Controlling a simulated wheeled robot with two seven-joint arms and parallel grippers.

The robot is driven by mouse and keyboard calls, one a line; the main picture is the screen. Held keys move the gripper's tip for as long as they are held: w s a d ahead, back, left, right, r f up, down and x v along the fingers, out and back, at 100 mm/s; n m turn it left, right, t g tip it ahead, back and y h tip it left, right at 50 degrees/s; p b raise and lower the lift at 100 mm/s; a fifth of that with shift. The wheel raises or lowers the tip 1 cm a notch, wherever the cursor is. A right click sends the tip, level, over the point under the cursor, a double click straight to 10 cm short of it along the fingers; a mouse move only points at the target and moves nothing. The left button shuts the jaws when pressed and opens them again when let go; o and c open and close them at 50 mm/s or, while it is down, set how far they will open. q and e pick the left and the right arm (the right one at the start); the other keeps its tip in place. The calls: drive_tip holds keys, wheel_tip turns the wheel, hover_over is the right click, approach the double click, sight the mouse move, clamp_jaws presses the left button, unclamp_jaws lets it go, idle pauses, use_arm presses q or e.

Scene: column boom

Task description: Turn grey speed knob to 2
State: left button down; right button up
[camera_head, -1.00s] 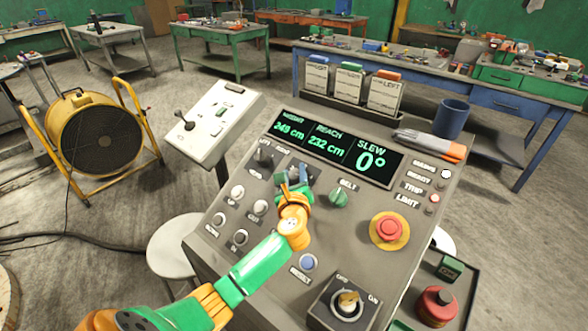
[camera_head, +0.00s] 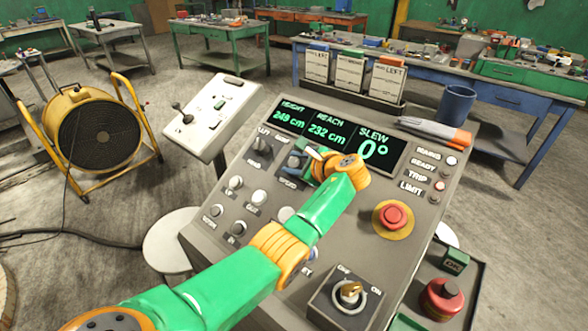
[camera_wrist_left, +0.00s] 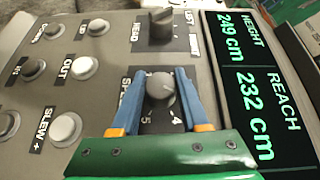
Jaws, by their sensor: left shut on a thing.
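The grey speed knob (camera_wrist_left: 160,86) shows in the left wrist view, on a dark dial plate with the numbers 4 and 5 readable at its lower edge. The blue fingers of my left gripper (camera_wrist_left: 157,100) stand on either side of it and are shut on it. Where its pointer aims is not clear. In the head view my left gripper (camera_head: 300,159) is at the upper middle of the sloped console (camera_head: 211,241), and my wrist partly covers the knob there. My right gripper is not in view.
Another dark selector knob (camera_wrist_left: 162,25) sits close beside the speed knob. White push buttons (camera_head: 259,197) lie to the left. A red mushroom button (camera_head: 394,215) and a yellow key switch (camera_head: 350,289) are to the right and below. The display (camera_head: 337,135) reads SLEW 0°.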

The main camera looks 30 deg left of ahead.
use_arm(q)
drive_tip(key=shift+n+g+b, duration=0.35)
drive_tip(key=shift+n+g, duration=0.05)
drive_tip(key=shift+c, duration=2.1)
unclamp_jaws()
drive_tip(key=b+v, duration=0.1)
drive_tip(key=v, duration=0.6)
drive_tip(key=shift+r, duration=0.1)
drive_tip(key=shift+a, duration=0.1)
